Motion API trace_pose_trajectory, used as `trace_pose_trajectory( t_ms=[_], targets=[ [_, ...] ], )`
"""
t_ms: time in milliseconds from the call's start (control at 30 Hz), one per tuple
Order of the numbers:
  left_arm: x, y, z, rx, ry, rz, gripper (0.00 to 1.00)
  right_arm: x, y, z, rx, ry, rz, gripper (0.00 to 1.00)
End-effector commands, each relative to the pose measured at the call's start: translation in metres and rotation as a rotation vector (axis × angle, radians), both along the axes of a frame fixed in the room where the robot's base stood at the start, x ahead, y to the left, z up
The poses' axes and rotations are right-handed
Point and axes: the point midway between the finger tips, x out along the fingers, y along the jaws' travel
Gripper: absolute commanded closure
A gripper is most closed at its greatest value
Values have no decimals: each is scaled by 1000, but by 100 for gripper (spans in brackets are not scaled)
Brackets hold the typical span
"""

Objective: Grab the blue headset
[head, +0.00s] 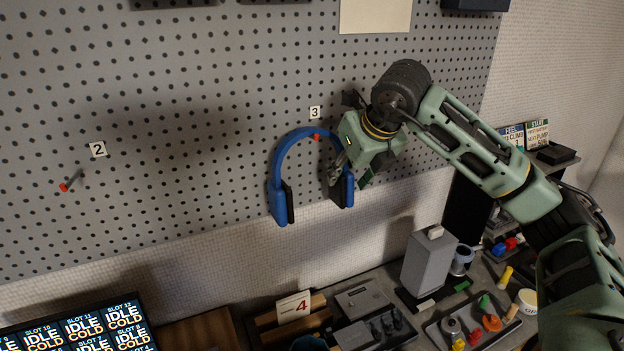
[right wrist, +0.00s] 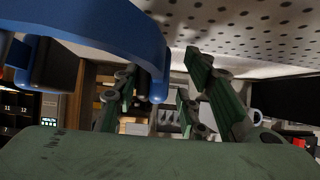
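The blue headset (head: 281,165) hangs by its headband on a red-tipped peg (head: 317,137) beside label 3 on the pegboard. Its two dark-padded ear cups point down. In the right wrist view, the blue headset (right wrist: 105,28) fills the upper left, close to the camera. My right gripper (head: 352,174) is at the headset's right side, by the right ear cup. In the right wrist view, its green fingers (right wrist: 160,88) are spread apart, with the end of the headset near the gap between them. Contact cannot be told. My left gripper is not in view.
An empty peg (head: 71,180) sits by label 2 on the pegboard (head: 170,130).

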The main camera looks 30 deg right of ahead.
Motion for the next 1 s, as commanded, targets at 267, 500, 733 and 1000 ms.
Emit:
trace_pose_trajectory(
  t_ms=[267,500,733,1000],
  targets=[
    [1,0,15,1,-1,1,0,14,-1,-10,-1,0,2,61],
    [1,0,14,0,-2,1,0,14,-1,-11,-1,0,2,67],
    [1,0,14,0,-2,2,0,14,-1,-10,-1,0,1,87],
    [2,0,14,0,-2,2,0,14,-1,-10,-1,-1,1,100]
  ],
)
